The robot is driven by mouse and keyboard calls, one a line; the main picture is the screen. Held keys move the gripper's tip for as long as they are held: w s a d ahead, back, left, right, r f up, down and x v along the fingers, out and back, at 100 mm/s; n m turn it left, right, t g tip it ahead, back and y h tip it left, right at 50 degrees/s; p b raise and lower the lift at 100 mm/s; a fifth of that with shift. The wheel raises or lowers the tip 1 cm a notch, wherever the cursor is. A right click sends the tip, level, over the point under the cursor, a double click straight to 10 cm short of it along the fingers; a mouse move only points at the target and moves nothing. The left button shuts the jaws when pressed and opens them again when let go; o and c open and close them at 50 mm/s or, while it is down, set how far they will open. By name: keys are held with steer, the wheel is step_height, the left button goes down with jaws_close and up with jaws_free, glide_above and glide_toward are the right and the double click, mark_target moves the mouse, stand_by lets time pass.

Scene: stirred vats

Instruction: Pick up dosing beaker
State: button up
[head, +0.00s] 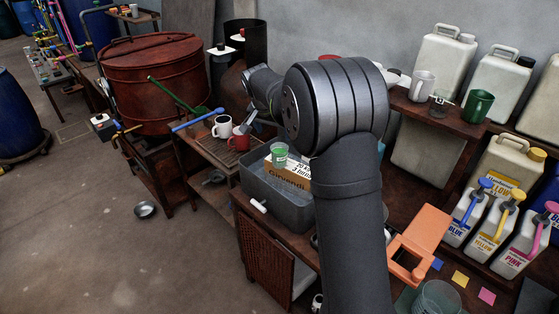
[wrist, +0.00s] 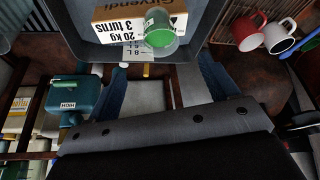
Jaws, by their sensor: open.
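A clear beaker with green in it (head: 279,154), which I take to be the dosing beaker, stands on the cardboard box (head: 289,183) inside a grey bin (head: 262,191). In the wrist view the beaker (wrist: 160,32) shows at the top centre, on the box (wrist: 113,22) with "20 kg 3 turns" printed on it. My gripper (wrist: 163,70) is open and empty, its two blue-grey fingers apart, with the beaker beyond the fingertips in the picture. In the head view my arm hides part of the box and bin, and my gripper is only partly visible near the mugs.
A red mug (head: 239,139) and a white mug (head: 222,127) stand on a slatted tray left of the bin. A shelf at right holds jugs, a green mug (head: 477,106) and a clear beaker (head: 441,103). A teal container (wrist: 78,98) shows in the wrist view.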

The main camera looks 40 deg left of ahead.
mark_target(280, 154)
steer(key=x, duration=1.5)
steer(key=shift+f, duration=0.2)
steer(key=c, duration=1.2)
steer(key=shift+c, duration=0.2)
steer(key=shift+r, duration=0.1)
step_height(280, 154, up, 18)
step_height(280, 154, down, 18)
steer(key=shift+r, duration=0.1)
